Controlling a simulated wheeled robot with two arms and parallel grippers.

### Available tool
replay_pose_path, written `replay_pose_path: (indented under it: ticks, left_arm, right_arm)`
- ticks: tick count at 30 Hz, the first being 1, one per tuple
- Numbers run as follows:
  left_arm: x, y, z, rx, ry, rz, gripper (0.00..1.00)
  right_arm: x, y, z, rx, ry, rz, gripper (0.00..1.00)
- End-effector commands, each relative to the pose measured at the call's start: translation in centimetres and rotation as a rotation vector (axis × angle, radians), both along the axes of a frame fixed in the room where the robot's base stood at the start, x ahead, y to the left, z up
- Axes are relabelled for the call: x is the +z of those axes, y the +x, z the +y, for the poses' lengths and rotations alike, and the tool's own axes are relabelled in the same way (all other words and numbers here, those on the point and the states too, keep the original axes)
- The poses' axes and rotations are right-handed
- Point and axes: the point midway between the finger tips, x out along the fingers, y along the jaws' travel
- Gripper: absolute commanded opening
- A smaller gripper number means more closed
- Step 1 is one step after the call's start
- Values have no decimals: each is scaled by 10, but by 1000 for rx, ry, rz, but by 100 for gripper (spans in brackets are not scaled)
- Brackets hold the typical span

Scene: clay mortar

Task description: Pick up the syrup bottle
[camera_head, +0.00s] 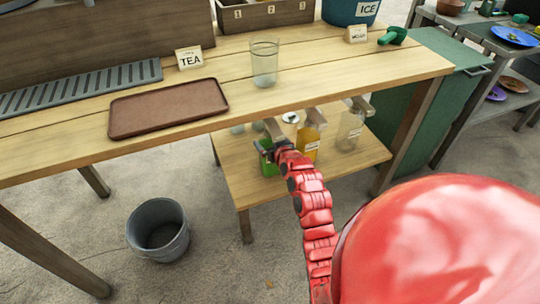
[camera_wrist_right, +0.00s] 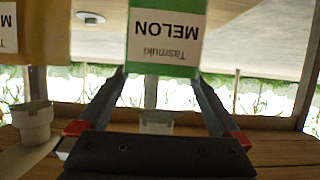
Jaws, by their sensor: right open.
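A green syrup bottle (camera_head: 267,164) stands on the lower shelf, partly hidden by my right gripper (camera_head: 270,146). In the right wrist view the green bottle (camera_wrist_right: 165,64) has a white label reading MELON, seen upside down. It is between or just past the tips of my open right fingers (camera_wrist_right: 160,78), with no clear contact on either side. An orange syrup bottle (camera_head: 309,143) stands just right of the green one. A clear bottle (camera_head: 350,130) stands further right. My left gripper is not in view.
The wooden tabletop (camera_head: 330,80) lies above the shelf (camera_head: 232,180), close over my gripper. A glass (camera_head: 264,63), a brown tray (camera_head: 168,107) and a TEA card (camera_head: 189,57) are on top. A grey bucket (camera_head: 158,229) stands on the ground.

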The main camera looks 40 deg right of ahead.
Motion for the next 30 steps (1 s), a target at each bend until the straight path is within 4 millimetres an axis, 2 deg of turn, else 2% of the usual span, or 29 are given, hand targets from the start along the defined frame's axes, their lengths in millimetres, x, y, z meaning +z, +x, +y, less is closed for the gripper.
replay_pose_path:
  ticks: [2, 18, 30]
  left_arm:
    - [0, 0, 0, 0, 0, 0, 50]
    - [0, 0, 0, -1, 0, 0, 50]
    - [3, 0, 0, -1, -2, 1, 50]
  right_arm:
    - [0, 0, 0, 0, 0, 0, 96]
    - [-1, -1, 0, 0, 0, 2, 0]
    - [4, -1, 0, 0, 0, 1, 0]
